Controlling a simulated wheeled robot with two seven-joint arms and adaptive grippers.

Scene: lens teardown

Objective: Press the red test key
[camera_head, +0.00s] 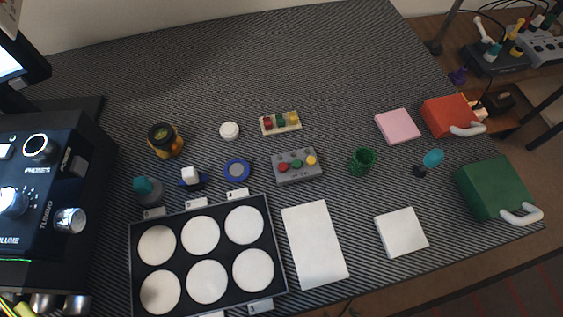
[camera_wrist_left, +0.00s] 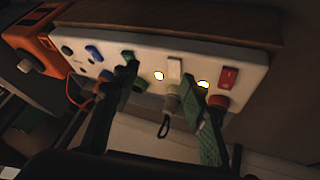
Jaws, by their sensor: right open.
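A grey key box (camera_head: 292,179) lies near the middle of the table in the head view. The panel has a red switch (camera_wrist_left: 228,79) and two glowing lamps. I cannot make out my right gripper in either view.
A black tray (camera_head: 280,262) with several white discs stands in front. A white pad (camera_head: 314,244), a green cup (camera_head: 362,161), a cream block (camera_head: 280,123) and a blue ring (camera_head: 237,170) surround the key box. A radio (camera_head: 85,160) fills the left. The table's back is clear.

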